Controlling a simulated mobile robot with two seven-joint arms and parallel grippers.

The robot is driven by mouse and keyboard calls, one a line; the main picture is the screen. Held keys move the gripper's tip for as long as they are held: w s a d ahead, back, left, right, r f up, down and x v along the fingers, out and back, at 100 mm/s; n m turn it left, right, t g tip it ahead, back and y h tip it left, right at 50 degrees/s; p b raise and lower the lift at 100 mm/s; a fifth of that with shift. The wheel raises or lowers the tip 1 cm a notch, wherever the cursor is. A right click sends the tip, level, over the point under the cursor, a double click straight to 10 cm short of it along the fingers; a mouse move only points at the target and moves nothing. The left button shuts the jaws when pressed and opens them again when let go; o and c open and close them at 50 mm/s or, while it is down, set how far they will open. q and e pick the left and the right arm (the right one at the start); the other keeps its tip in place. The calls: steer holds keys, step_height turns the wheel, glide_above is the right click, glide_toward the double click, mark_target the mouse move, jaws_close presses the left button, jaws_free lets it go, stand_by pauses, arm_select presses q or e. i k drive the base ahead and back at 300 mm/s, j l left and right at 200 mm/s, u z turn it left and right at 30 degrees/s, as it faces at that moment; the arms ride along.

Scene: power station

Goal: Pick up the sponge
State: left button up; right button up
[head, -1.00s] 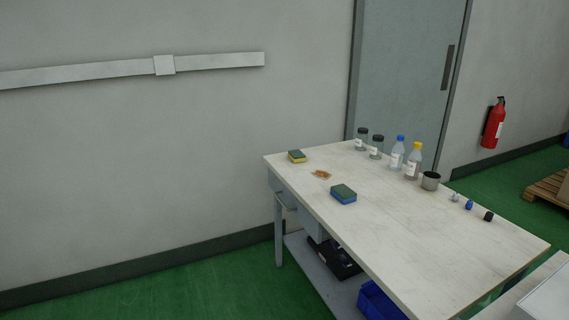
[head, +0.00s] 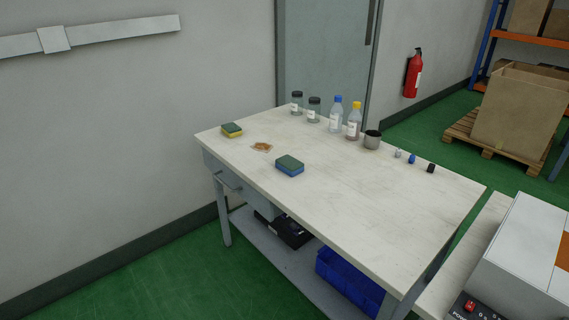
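Two sponges lie on the white-topped workbench (head: 350,210). One sponge with a green top and blue body (head: 289,166) lies near the bench's front left edge. The other sponge, with a green top and yellow body (head: 232,130), lies at the bench's far left corner. A small brownish patch or spill (head: 261,147) lies between them. Neither of my grippers shows in the head view.
Jars and bottles (head: 337,112) and a metal cup (head: 372,140) stand along the back edge, with several small items (head: 411,159) to their right. A blue bin (head: 350,282) sits on the lower shelf. A white machine (head: 525,255) stands at right. Green floor at front left is clear.

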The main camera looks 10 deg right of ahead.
mark_target(292, 166)
steer(key=i+j+z, duration=0.2)
steer(key=i+j, duration=0.15)
steer(key=i+j+z, duration=0.15)
steer(key=i+j, duration=0.2)
steer(key=i+j+z, duration=0.2)
steer(key=j, duration=0.25)
steer(key=i+j+z, duration=0.2)
steer(key=i+j, duration=0.15)
steer(key=j, duration=0.1)
